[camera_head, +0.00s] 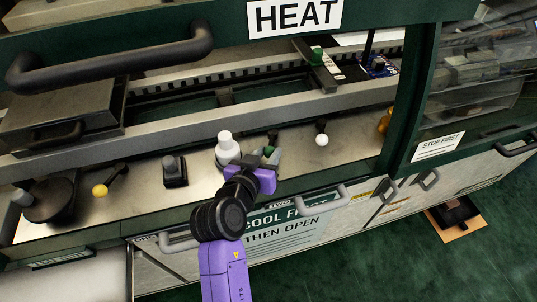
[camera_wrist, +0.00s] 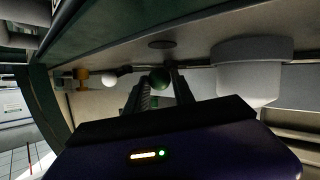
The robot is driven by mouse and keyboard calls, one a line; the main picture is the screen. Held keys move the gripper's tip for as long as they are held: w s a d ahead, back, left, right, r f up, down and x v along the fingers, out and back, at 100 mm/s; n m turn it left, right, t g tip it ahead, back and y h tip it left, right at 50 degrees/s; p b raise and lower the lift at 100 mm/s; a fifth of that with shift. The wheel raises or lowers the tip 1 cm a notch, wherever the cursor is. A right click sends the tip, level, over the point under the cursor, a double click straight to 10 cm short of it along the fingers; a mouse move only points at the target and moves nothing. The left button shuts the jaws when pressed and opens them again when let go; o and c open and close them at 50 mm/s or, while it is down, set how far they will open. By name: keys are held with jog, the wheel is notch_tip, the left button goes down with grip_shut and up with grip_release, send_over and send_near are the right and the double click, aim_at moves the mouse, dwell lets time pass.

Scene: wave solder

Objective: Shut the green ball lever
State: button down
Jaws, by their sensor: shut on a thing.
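The green ball lever (camera_wrist: 158,82) shows its dark green ball between the two fingers of my gripper (camera_wrist: 157,88) in the wrist view. In the head view the ball (camera_head: 269,150) is small and partly hidden by my gripper (camera_head: 268,158). My gripper is shut on the ball at the front of the metal shelf.
A white stepped knob (camera_head: 228,148) stands just left of my gripper. A white ball lever (camera_head: 321,139) is to the right, and a yellow ball lever (camera_head: 101,190) is at the left. A grey rail (camera_head: 200,115) runs behind. Door handles (camera_head: 320,199) stick out below.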

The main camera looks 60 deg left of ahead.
jog(key=c, duration=1.1)
grip_release()
jog(key=shift+o, duration=0.2)
jog(key=v, duration=0.7)
jog(key=shift+s+d+r+b, duration=0.1)
jog(key=shift+s+d+b, duration=0.15)
jog(key=shift+b, duration=0.1)
